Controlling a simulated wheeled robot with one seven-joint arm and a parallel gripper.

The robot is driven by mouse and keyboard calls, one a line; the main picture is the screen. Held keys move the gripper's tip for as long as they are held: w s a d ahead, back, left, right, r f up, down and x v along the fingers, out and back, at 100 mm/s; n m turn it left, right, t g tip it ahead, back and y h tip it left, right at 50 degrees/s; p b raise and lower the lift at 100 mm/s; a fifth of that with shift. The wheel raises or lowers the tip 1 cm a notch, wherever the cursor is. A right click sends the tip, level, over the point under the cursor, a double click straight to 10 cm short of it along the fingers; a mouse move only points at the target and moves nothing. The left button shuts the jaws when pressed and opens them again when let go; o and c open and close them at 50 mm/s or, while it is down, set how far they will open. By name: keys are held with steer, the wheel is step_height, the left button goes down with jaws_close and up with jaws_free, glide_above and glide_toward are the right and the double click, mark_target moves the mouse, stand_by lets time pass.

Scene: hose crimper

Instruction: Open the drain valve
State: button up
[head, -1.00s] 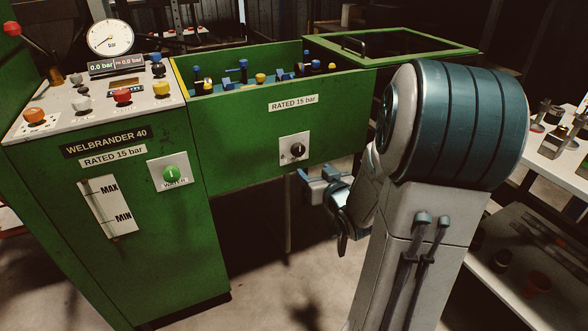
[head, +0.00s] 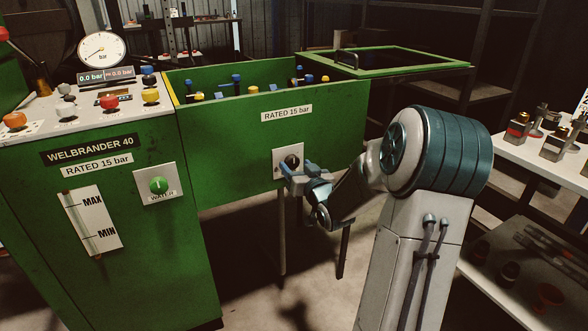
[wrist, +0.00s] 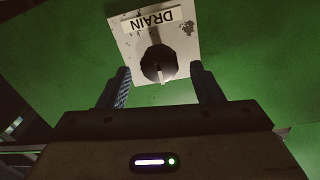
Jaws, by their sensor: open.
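The drain valve is a dark round knob (wrist: 158,63) on a pale square plate (wrist: 183,24) marked DRAIN, upside down in the wrist view. In the head view the knob (head: 292,162) sits on the front of the green tank, partly behind my gripper. My gripper (head: 291,171) is open in front of the plate. In the wrist view its two fingers (wrist: 160,82) stand to the left and right of the knob, with visible gaps. The knob's light pointer mark points toward the gripper body in the wrist view. I cannot tell whether the fingertips reach past the knob's face.
The green tank (head: 235,140) holds several fittings with blue and yellow caps. Its lid (head: 450,68) stands open at the back right. A white bench (head: 550,170) is at right.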

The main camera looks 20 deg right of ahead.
steer(key=shift+w, duration=1)
steer(key=c, duration=1)
